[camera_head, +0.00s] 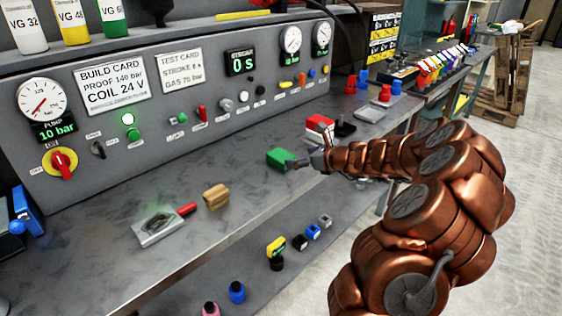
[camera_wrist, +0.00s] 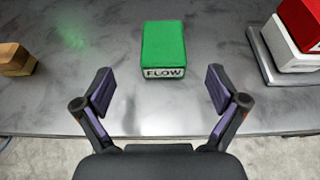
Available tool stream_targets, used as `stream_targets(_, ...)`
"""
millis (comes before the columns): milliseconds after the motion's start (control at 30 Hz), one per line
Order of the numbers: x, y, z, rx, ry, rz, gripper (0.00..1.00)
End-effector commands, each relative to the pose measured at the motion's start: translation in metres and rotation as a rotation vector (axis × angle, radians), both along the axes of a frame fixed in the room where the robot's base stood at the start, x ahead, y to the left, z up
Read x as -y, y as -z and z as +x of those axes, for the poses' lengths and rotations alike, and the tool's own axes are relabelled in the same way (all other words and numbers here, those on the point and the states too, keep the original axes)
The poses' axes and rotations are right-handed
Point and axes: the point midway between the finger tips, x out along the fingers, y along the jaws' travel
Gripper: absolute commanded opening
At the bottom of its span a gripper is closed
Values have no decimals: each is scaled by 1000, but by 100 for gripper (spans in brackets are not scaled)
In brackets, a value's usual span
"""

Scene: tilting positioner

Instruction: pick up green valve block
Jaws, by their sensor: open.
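The green valve block (camera_head: 281,158) lies on the grey bench top, right of the bench's middle. In the wrist view the green valve block (camera_wrist: 163,48) sits ahead of my gripper, with a white "FLOW" label on its near face. My gripper (camera_wrist: 160,90) is open, with one finger to the left and one to the right, and nothing between them. The block is a little beyond the fingertips and roughly centred between them. In the head view my gripper (camera_head: 300,163) reaches in from the right, close beside the block.
A red and white block (camera_head: 320,123) stands on a plate to the block's right. A wooden block (camera_head: 216,196) and a grey plate with a red handle (camera_head: 158,228) lie to the left. The gauge panel (camera_head: 160,120) rises behind. Several small parts sit on the lower shelf.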

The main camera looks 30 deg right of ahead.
Motion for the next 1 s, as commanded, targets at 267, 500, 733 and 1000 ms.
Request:
stream_targets(267, -2, 9, 19, -2, 7, 7, 96)
stream_targets(500, -6, 16, 39, -4, 6, 4, 96)
stream_targets(733, -12, 25, 63, -3, 5, 5, 96)
stream_targets(1000, -13, 29, 70, -2, 7, 3, 96)
